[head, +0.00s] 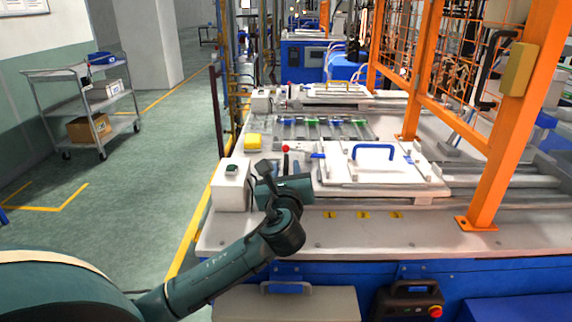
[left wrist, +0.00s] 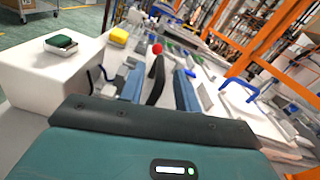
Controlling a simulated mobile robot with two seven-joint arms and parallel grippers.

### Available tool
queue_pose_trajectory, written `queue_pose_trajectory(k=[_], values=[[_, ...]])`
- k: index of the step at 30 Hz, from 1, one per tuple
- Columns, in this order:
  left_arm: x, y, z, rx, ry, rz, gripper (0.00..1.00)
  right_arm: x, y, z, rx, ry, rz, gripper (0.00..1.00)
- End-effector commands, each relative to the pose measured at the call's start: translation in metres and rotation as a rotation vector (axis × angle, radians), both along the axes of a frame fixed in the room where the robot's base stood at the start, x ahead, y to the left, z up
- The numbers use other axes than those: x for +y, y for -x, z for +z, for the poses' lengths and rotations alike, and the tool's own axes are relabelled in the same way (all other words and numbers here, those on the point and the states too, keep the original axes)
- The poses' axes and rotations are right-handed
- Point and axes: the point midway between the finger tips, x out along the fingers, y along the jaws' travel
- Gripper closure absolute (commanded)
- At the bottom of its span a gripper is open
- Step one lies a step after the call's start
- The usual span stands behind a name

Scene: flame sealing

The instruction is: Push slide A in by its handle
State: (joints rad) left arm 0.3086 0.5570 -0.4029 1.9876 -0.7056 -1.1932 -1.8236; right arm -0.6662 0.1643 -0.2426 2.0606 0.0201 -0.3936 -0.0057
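The white slide plate (head: 384,178) with a raised blue handle (head: 373,152) lies on the near part of the machine bed. The blue handle also shows at the right of the left wrist view (left wrist: 238,90). No label marks it as slide A. My left gripper (head: 285,178) is left of the plate, beside a red-knobbed lever (head: 285,149), apart from the blue handle. In the left wrist view its fingers (left wrist: 158,88) look spread, with a dark upright piece between them below the red knob. The fingertips are mostly hidden in the head view. My right gripper is not in view.
A white box with a dark green button (head: 231,185) stands just left of my gripper. A yellow block (head: 253,142) lies behind it. Orange posts (head: 500,130) rise at the right. A similar plate station (head: 325,91) lies farther back.

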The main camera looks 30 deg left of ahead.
Motion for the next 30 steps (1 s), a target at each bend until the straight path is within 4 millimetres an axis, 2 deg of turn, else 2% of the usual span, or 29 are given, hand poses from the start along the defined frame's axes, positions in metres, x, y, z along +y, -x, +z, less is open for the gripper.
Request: queue_pose_trajectory(k=[6,15,27,30], values=[[0.010,-0.017,0.000,0.000,0.000,-0.001,0.67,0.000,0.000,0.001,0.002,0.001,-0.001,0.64],[0.011,-0.018,0.000,-0.001,0.001,-0.001,0.67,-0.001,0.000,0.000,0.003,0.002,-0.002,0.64],[0.011,-0.018,0.000,0.000,0.000,-0.001,0.99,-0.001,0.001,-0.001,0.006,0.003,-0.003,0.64],[0.011,-0.018,0.000,-0.001,0.001,-0.002,1.00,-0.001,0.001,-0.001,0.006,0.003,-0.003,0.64]])
